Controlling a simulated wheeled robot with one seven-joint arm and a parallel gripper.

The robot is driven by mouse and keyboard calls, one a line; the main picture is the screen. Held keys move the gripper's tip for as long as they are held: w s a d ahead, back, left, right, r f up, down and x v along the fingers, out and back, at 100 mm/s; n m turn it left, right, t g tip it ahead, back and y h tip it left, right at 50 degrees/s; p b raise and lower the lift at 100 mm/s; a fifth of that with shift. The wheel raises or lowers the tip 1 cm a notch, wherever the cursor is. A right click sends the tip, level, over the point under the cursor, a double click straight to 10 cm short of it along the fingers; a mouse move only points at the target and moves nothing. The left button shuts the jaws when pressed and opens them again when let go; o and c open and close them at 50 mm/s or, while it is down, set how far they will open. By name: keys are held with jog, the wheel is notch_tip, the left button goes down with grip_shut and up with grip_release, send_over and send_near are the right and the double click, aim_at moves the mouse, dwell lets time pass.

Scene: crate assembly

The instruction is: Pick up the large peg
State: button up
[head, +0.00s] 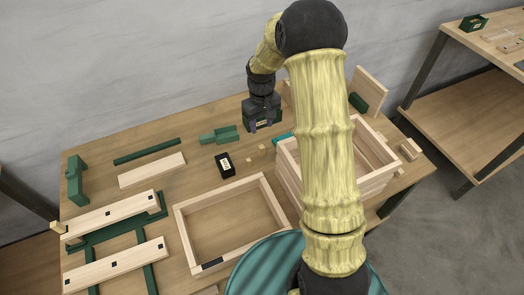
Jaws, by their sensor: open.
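Two small light-wood pieces, which look like pegs, stand on the table near its middle. One piece (250,160) is nearer the black box, and the other piece (262,147) is a little farther back and to the right. They are too small for me to tell which is the large peg. My gripper (262,127) is open, pointing down, behind the wooden pieces and in front of a dark green box (276,118). I see nothing held between its fingers, though they are small and dark in this view.
A black labelled box (225,164) stands left of the pieces. An open wooden frame (181,226) lies in front. A stacked wooden crate (287,158) is on the right, partly hidden by my arm. Green holders (222,134) and planks (152,170) lie on the left.

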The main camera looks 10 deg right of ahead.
notch_tip(320, 180, down, 8)
jog(key=shift+w+a+r, duration=0.1)
jog(key=shift+r, duration=0.05)
dwell(0.3)
notch_tip(320, 180, down, 5)
jog(key=shift+f+p, duration=0.1)
jog(key=shift+p, duration=0.35)
grip_shut()
